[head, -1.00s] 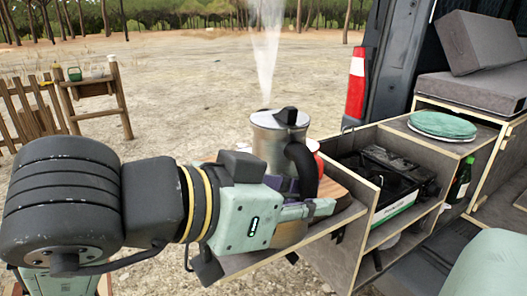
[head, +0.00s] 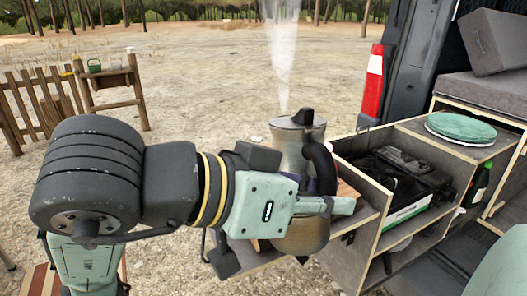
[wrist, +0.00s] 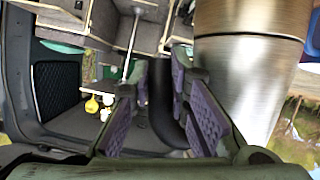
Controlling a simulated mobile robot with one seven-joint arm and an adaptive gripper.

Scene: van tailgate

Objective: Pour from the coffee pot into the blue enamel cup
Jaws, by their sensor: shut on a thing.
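The coffee pot (head: 300,150) is steel with a black lid knob and a curved black handle (head: 323,165). It looks close to upright in the head view. My gripper (head: 325,206) is shut on the handle; in the wrist view the handle (wrist: 162,100) runs between the purple finger pads, with the pot body (wrist: 250,80) to the right. My gripper hides part of the pot. I cannot make out the blue enamel cup in the head view. A blue patch (wrist: 312,45) shows at the wrist view's right edge; I cannot tell what it is.
A wooden pull-out shelf (head: 368,217) lies behind and beside the pot. To its right are a compartment with a black crate (head: 405,210) and a top with green plates (head: 460,127). Pale steam (head: 283,60) rises above the pot. Open ground lies beyond.

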